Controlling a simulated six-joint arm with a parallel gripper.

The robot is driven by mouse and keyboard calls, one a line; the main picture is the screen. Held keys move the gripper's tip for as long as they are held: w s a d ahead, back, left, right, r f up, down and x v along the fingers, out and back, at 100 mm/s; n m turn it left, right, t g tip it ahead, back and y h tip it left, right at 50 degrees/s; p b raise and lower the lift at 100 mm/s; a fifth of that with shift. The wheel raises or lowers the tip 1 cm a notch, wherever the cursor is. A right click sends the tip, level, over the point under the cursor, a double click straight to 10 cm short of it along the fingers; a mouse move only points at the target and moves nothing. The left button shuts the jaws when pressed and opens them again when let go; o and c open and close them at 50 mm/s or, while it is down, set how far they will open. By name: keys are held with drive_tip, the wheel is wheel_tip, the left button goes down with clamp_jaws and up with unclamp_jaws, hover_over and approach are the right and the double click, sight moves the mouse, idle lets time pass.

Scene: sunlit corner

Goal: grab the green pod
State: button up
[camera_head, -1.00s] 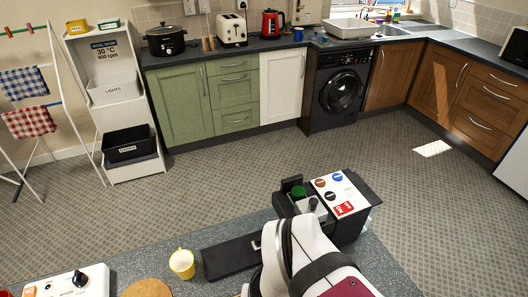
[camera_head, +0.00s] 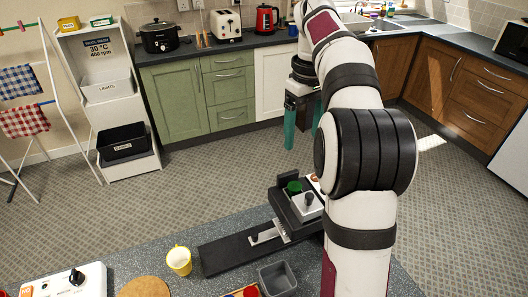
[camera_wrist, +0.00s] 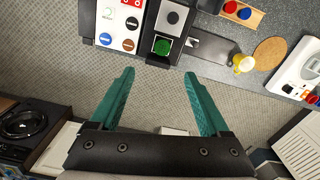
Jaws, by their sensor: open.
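The green pod (camera_head: 293,187) sits in a dark square recess of a black machine (camera_head: 285,206) on the speckled counter. The pod also shows from above in the wrist view (camera_wrist: 162,46), near the top middle. My gripper (camera_head: 302,130) hangs with its teal fingers down, higher than and beyond the machine. In the wrist view the open, empty fingers (camera_wrist: 159,75) point toward the recess and are apart from the pod. My arm hides much of the machine's right side in the head view.
A light block with a dark knob (camera_head: 308,202) stands beside the pod. A yellow mug (camera_head: 179,260), a grey tray (camera_head: 277,279) and a wooden rack (camera_wrist: 258,18) with red and blue pods are on the counter. A panel with round buttons (camera_wrist: 118,28) adjoins the recess.

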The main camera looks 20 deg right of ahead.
sight(294, 186)
drive_tip(key=f, duration=1.5)
drive_tip(key=shift+w+a+f, duration=0.1)
drive_tip(key=shift+a+f, duration=0.2)
drive_tip(key=shift+a, duration=0.05)
clamp_jaws()
